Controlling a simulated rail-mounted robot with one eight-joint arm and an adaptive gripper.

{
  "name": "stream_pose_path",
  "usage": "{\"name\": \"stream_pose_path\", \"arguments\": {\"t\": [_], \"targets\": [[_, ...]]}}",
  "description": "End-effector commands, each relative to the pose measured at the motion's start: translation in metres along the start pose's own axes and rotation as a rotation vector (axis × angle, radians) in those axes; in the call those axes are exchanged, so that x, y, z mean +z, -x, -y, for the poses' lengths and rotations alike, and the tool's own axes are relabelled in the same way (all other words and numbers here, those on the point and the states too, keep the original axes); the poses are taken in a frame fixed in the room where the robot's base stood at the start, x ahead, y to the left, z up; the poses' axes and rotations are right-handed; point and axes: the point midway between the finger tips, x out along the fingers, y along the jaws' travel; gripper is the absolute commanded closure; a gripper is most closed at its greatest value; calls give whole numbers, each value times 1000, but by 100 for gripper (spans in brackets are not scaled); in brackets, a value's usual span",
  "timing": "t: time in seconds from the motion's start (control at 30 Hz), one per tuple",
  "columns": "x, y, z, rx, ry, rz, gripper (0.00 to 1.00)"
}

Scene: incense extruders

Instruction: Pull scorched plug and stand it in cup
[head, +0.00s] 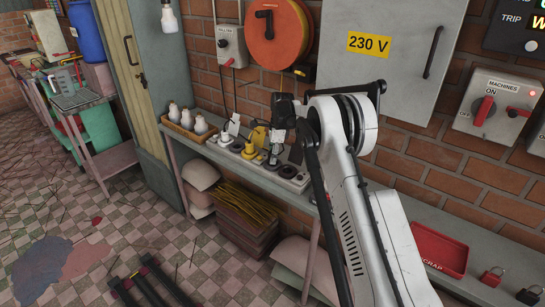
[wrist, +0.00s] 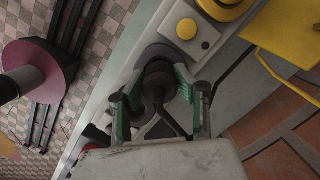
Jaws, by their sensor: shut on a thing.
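My gripper (wrist: 159,76), with green-lined fingers, is shut on a dark plug (wrist: 158,84) in the wrist view. A dark cord runs from the plug back between the fingers. The plug's far end is at or just above a dark round socket (wrist: 153,52) on a pale strip; I cannot tell whether it is still inserted. In the head view, the pale socket strip (head: 290,174) lies on the shelf below my wrist, and the plug is hard to make out among dark parts. I cannot identify a cup for certain.
Yellow fittings (head: 258,134) and other plugs crowd the strip. White bulb-shaped items (head: 173,113) stand in a tray at the shelf's left. The brick wall is close behind.

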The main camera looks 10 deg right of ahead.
Motion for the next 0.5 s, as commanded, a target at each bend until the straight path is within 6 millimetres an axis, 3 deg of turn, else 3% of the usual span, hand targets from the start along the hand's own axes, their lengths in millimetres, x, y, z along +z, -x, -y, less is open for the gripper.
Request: {"name": "stream_pose_path", "arguments": {"t": [0.1,0.13,0.27,0.5], "targets": [[0,-3,0,0,0,0,97],[0,-2,0,0,0,0,67],[0,-2,0,0,0,0,50],[0,-2,0,0,0,0,48]]}}
